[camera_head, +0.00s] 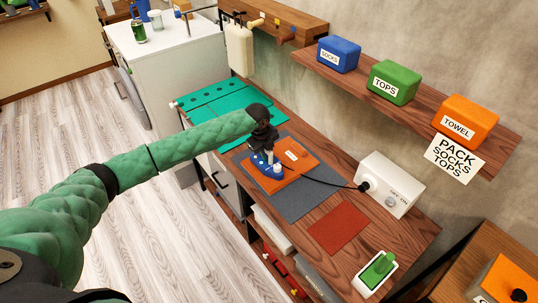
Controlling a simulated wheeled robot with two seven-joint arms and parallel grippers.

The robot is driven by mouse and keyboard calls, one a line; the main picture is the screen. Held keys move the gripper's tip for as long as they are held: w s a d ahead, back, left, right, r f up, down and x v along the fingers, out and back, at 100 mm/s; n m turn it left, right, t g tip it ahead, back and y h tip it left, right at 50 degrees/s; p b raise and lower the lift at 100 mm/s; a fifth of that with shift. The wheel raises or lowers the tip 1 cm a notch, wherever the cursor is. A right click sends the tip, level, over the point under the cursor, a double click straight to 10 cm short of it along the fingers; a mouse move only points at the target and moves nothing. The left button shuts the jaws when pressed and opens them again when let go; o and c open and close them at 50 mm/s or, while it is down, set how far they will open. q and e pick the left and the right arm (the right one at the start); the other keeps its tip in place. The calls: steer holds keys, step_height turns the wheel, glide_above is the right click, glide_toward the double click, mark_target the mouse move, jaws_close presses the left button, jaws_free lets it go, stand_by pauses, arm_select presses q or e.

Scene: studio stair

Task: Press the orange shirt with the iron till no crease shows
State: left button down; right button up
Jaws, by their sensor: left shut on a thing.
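The orange shirt (298,164) lies flat on a dark grey mat (305,199) on the wooden worktop. The blue iron (264,169) rests on or just over the left part of the shirt, and its black cord runs right to a white box. My left gripper (266,148) is above the iron, shut on its upper part. The iron and gripper hide part of the shirt. I cannot make out creases at this size. My right gripper is not in view.
The white switch box (384,184) stands behind the mat. A red-brown square (339,229) and a white holder with a green thing (376,273) lie to the right. A green board (205,108) lies to the left. A shelf with blue, green and orange boxes (468,119) hangs above.

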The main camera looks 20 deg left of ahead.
mark_target(272, 154)
arm_select(q)
steer(key=shift+w+a+f+b, duration=0.1)
steer(key=shift+w+a+b, duration=0.1)
steer(key=shift+w+a, duration=0.7)
steer(key=shift+w+a+b, duration=0.15)
steer(key=shift+w+a, duration=0.55)
steer(key=shift+a, duration=0.4)
steer(key=shift+s+d+p, duration=0.6)
steer(key=shift+s+d, duration=0.15)
steer(key=shift+d, duration=0.15)
steer(key=shift+s+d+p, duration=0.55)
steer(key=shift+s+d, duration=0.15)
steer(key=shift+d, duration=0.2)
steer(key=shift+s+d+p, duration=0.45)
steer(key=shift+s+d, duration=0.25)
steer(key=shift+d, duration=0.2)
steer(key=shift+s+d+p, duration=0.45)
steer(key=shift+s+d, duration=0.2)
steer(key=shift+d, duration=0.2)
steer(key=shift+s+d+f, duration=0.1)
steer(key=shift+s+d, duration=0.25)
steer(key=shift+d, duration=0.05)
steer(key=shift+w+r+p, duration=0.1)
steer(key=shift+r+p, duration=1)
steer(key=shift+r, duration=1.55)
